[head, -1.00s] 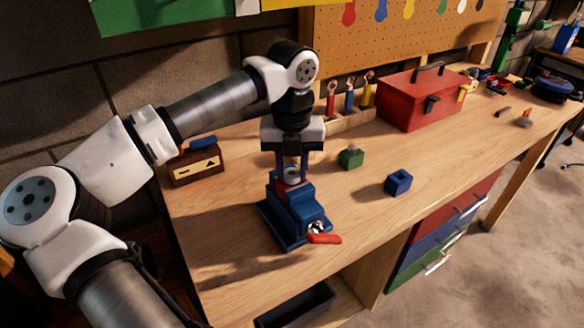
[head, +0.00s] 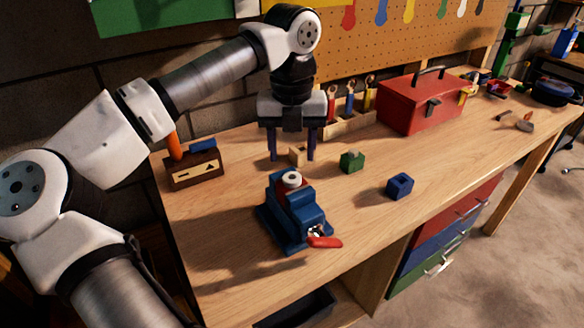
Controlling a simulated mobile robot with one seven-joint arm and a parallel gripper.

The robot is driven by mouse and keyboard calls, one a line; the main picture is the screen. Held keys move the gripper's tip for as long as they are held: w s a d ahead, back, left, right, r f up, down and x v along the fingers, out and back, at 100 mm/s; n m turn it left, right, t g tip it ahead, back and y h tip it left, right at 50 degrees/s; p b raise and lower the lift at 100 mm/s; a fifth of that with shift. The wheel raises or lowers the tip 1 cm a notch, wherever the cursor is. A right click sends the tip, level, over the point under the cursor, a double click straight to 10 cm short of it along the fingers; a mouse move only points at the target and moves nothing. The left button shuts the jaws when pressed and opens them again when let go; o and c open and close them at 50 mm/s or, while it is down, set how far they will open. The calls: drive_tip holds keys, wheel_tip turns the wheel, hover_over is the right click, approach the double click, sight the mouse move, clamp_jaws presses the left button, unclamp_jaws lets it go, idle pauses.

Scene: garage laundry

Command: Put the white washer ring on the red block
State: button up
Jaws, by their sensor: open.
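The white washer ring (head: 292,177) lies on top of the red block (head: 281,186), of which only a little shows. The red block sits in the blue vise (head: 291,214) on the workbench. My gripper (head: 292,159) is open and empty, with its dark blue fingers pointing down. It is above and behind the vise in the picture, apart from the ring.
A small wooden block (head: 298,155) shows between my fingers, behind the vise. A green block (head: 351,162) and a blue block (head: 400,186) stand to the right. A brown box (head: 195,170) is at the left, and a red toolbox (head: 424,104) at the back. The bench front is clear.

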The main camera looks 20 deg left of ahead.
wheel_tip(320, 180, up, 7)
drive_tip(key=shift+f+b, duration=0.15)
drive_tip(key=shift+b, duration=0.15)
